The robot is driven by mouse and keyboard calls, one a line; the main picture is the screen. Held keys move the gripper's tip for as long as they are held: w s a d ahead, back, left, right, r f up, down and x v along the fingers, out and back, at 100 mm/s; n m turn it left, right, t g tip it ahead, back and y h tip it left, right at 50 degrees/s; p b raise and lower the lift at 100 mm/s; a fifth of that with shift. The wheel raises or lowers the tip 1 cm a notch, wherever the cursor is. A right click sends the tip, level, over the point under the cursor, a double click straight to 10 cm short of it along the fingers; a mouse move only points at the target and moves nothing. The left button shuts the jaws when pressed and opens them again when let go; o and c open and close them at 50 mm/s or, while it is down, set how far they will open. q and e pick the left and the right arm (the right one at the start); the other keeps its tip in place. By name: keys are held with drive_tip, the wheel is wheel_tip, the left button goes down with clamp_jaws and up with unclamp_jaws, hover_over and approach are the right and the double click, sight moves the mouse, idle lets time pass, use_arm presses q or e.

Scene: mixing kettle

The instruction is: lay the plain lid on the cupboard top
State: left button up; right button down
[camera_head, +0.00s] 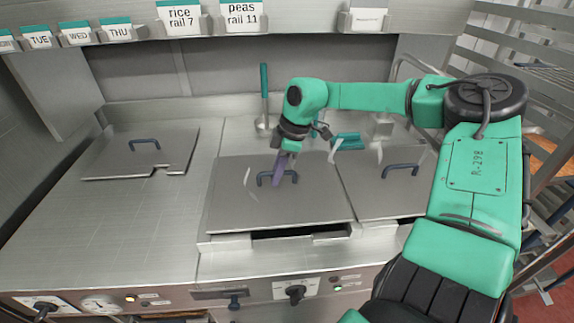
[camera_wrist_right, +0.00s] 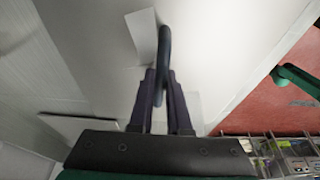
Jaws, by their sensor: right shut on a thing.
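A plain square steel lid (camera_head: 240,207) with a dark blue bar handle (camera_head: 263,181) is at the middle of the counter. My right gripper (camera_head: 279,176) comes down from above and is shut on that handle. In the right wrist view the fingers (camera_wrist_right: 161,88) close around the dark bar, with the pale lid face beyond. A dark opening shows under the lid's front edge; I cannot tell whether the lid is raised. The steel top on the left (camera_head: 110,228) carries another lid (camera_head: 115,160), which has a notched edge. My left gripper is not in view.
A third lid (camera_head: 365,195) with a blue handle lies right of the plain one, partly behind my arm. A green-handled tool (camera_head: 264,95) stands upright behind. A labelled rail crosses the back. The front left of the steel top is clear; knobs line the front panel.

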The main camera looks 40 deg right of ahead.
drive_tip(key=shift+r, duration=0.1)
drive_tip(key=shift+r+p, duration=1.6)
drive_tip(key=shift+r, duration=0.6)
